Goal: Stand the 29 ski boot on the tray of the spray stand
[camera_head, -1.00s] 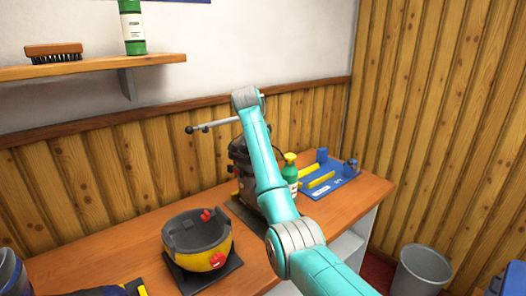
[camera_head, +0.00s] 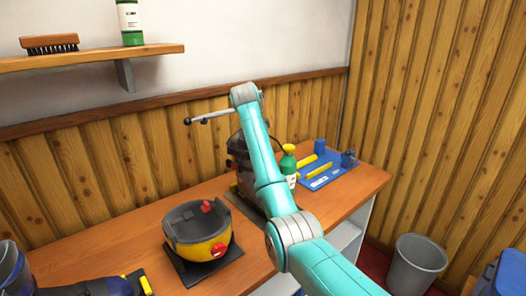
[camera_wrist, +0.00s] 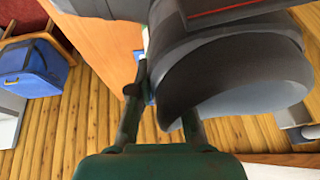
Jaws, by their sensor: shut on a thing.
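My gripper (camera_wrist: 162,95) shows at the bottom of the wrist view, its fingers shut on a dark grey ski boot (camera_wrist: 240,75) with a thin red line. The boot fills much of that view. A size mark is not legible. In the head view my arm hides the gripper and most of the dark boot (camera_head: 238,152). The boot appears above a black tray (camera_head: 238,205) on the bench; whether they touch is hidden.
A yellow-and-grey round object (camera_head: 197,240) with red knobs stands on a black base at left. The wooden bench (camera_head: 120,235) has free room; a bin (camera_head: 415,265) stands on the floor.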

